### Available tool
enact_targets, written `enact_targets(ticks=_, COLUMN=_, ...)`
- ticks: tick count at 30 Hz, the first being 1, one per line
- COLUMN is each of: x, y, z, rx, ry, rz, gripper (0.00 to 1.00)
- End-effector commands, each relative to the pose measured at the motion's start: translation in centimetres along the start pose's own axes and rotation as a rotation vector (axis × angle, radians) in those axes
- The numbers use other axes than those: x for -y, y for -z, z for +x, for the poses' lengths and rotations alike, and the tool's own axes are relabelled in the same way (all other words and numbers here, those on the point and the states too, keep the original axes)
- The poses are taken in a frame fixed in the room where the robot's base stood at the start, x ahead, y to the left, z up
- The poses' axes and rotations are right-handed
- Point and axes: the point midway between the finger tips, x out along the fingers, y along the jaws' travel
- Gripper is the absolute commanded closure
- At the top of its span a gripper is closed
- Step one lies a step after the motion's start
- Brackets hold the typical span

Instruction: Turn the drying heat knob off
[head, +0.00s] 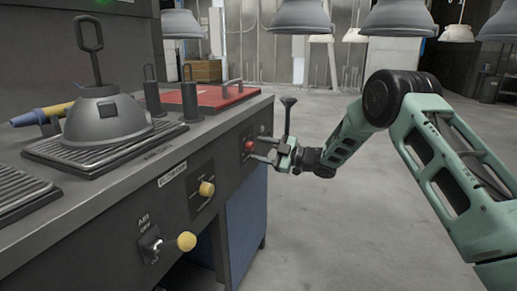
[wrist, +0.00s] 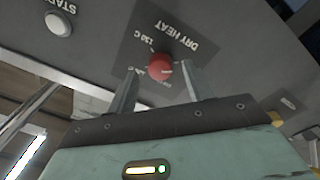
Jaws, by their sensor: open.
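The drying heat knob is a red round knob (wrist: 160,66) on a dark plate (wrist: 125,50) marked "DRY HEAT" in the wrist view. A pale pointer line shows on its face. In the head view the red knob (head: 249,145) is on the bench's front panel, at its far end. My gripper (wrist: 160,85) is open, with one finger on each side of the knob in the picture. I cannot tell whether either finger touches it. In the head view my gripper (head: 262,150) is right at the panel by the knob.
A "START" button (wrist: 58,22) is on the same panel. Nearer on the bench front are a yellow knob (head: 207,188) and a yellow-tipped lever (head: 186,241). A domed hood (head: 105,120) stands on the bench top. Open floor (head: 320,235) lies to the right.

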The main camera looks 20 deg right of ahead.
Motion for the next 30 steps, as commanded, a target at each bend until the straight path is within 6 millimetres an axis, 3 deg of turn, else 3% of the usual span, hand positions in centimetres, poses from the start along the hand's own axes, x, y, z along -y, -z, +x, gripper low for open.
enact_targets(ticks=12, x=-0.2, y=0.1, z=-9.7, rx=0.004, ry=-0.001, rz=0.002, gripper=0.49)
enact_targets(ticks=18, x=-0.1, y=0.1, z=-13.5, rx=0.003, ry=-0.002, rz=0.002, gripper=0.49)
enact_targets(ticks=24, x=-0.1, y=0.0, z=-15.5, rx=0.001, ry=-0.001, rz=0.000, gripper=0.49)
enact_targets(ticks=30, x=0.0, y=0.0, z=-15.9, rx=0.000, ry=0.000, rz=0.000, gripper=0.49)
